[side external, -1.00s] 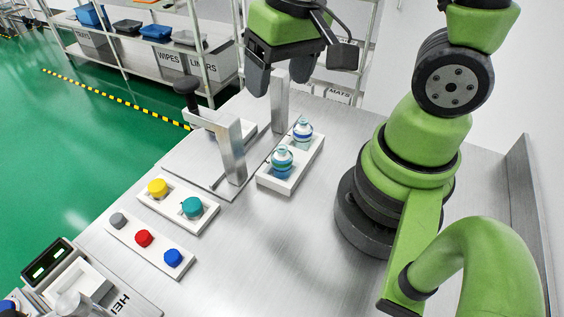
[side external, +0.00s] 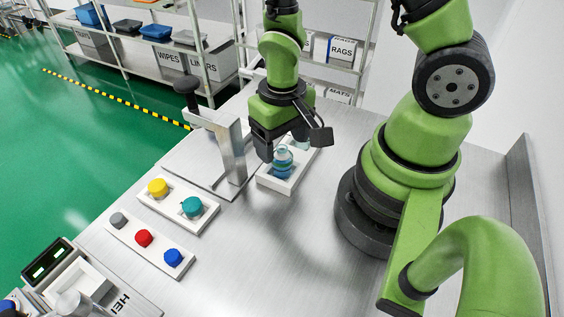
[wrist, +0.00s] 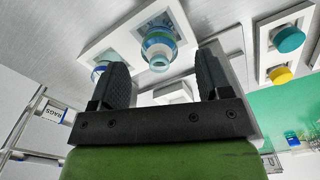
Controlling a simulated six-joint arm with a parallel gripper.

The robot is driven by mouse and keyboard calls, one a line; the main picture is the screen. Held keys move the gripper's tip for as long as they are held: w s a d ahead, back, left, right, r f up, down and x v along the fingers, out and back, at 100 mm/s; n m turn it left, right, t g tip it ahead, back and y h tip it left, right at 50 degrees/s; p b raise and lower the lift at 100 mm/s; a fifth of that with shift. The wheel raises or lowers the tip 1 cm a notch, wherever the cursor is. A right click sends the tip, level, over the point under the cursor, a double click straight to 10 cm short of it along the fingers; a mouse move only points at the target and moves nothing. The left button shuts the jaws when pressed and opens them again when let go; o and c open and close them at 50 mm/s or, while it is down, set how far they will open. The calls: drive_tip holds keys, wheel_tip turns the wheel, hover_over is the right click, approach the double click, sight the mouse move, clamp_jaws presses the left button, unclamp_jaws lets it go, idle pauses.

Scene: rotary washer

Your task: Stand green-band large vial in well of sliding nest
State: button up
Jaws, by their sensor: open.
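A vial with blue contents and a greenish band (side external: 283,164) stands upright in the front part of a white two-place tray (side external: 272,183). It also shows in the wrist view (wrist: 158,43), just beyond the fingertips. A second vial (wrist: 101,70) stands in the same tray and is mostly hidden behind my gripper in the side view. My gripper (side external: 282,145) is open, pointing down over the tray, with its fingers beside the front vial's top; I cannot tell if they touch it. I cannot make out the sliding nest's well clearly.
A metal upright (side external: 234,152) on a base plate stands close left of the tray. A black knob (side external: 186,86) rises behind it. A yellow button (side external: 157,187) and a teal knob (side external: 192,207) sit front left. The bench front right of the tray is clear.

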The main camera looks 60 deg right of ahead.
sight(282, 151)
drive_tip(key=shift+w+f, duration=0.1)
drive_tip(key=shift+f, duration=2.1)
drive_tip(key=shift+c, duration=0.2)
drive_tip(key=c, duration=1.1)
drive_tip(key=shift+o, duration=0.2)
drive_tip(key=shift+r, duration=0.15)
wheel_tip(282, 151, up, 9)
drive_tip(key=shift+d+r, duration=0.1)
drive_tip(key=shift+w+r, duration=0.15)
drive_tip(key=shift+w, duration=0.1)
drive_tip(key=w+d+r, duration=0.1)
drive_tip(key=w+d, duration=0.1)
drive_tip(key=w, duration=0.5)
drive_tip(key=w+d, duration=0.3)
drive_tip(key=w, duration=0.3)
drive_tip(key=f, duration=0.9)
drive_tip(key=shift+w+f, duration=0.25)
drive_tip(key=shift+f, duration=0.15)
